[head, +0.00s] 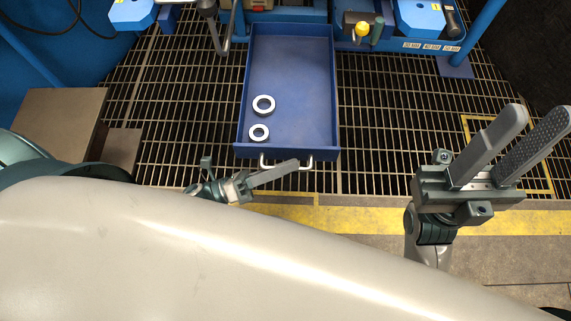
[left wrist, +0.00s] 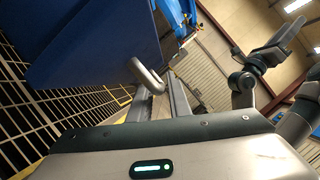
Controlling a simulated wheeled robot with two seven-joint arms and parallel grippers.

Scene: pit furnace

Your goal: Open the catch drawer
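The blue catch drawer (head: 290,75) stands far out from the blue frame in the head view, with its open top and floor in plain sight. Its pale bar handle (head: 308,165) is on the front face. My left gripper (head: 290,168) is at this handle, its upper finger lying across the bar. My right gripper (head: 518,140) is open and empty, to the right of the drawer.
Two metal rings (head: 263,105) lie in the drawer. A blue bench with a yellow knob (head: 362,29) is behind. The floor grating (head: 385,110) is clear on both sides of the drawer. A brown box (head: 58,130) stands at left.

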